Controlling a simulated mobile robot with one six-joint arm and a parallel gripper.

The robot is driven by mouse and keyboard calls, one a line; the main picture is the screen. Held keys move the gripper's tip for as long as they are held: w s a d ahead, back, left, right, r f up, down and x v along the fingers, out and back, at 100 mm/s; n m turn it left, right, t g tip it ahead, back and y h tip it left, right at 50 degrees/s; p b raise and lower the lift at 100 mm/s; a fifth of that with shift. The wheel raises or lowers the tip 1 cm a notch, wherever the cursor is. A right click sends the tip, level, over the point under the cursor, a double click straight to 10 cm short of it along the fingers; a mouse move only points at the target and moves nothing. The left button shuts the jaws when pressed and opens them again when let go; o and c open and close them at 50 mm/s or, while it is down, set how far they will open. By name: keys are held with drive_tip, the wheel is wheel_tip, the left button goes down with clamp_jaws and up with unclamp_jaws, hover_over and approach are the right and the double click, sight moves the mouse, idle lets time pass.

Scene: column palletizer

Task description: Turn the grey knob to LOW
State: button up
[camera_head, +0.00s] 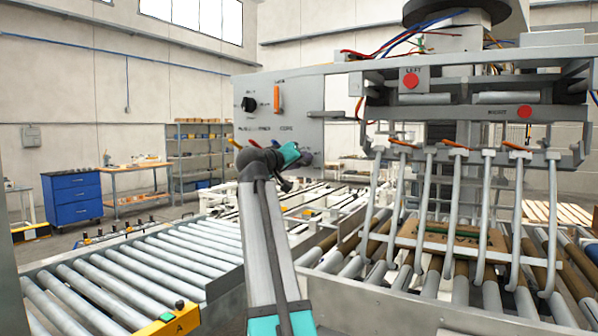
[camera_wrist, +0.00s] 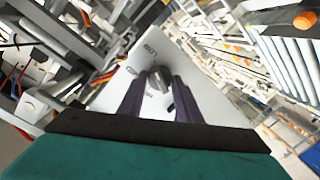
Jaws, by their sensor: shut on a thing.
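The grey knob (camera_wrist: 160,77) sits on a pale, tilted panel (camera_wrist: 195,82) in the wrist view. The two dark fingers of my gripper (camera_wrist: 158,88) reach up from below, one on each side of the knob, and are shut on it. Small dark lettering stands on the panel above and to the left of the knob; I cannot read it surely. In the head view my arm's teal wrist (camera_head: 290,153) is at the lower edge of the grey panel (camera_head: 310,100). The grey knob and the fingertips cannot be made out there.
The panel also carries a black knob (camera_head: 249,104) and an orange handle (camera_head: 278,97). Red buttons (camera_head: 410,80) sit on the frame to the right, above curved grey tines (camera_head: 485,215). Roller conveyors (camera_head: 140,265) lie on both sides of my arm. Loose wires hang above.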

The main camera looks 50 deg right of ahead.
drive_tip(key=shift+d+r+m+b, duration=0.1)
drive_tip(key=shift+m+b, duration=0.5)
drive_tip(key=shift+m, duration=0.1)
drive_tip(key=o, duration=1)
drive_tip(key=shift+o, duration=0.2)
drive_tip(key=f+v, duration=0.1)
drive_tip(key=v, duration=1.2)
drive_tip(key=shift+s+a+r+b, duration=0.25)
drive_tip(key=shift+a+r+b, duration=0.15)
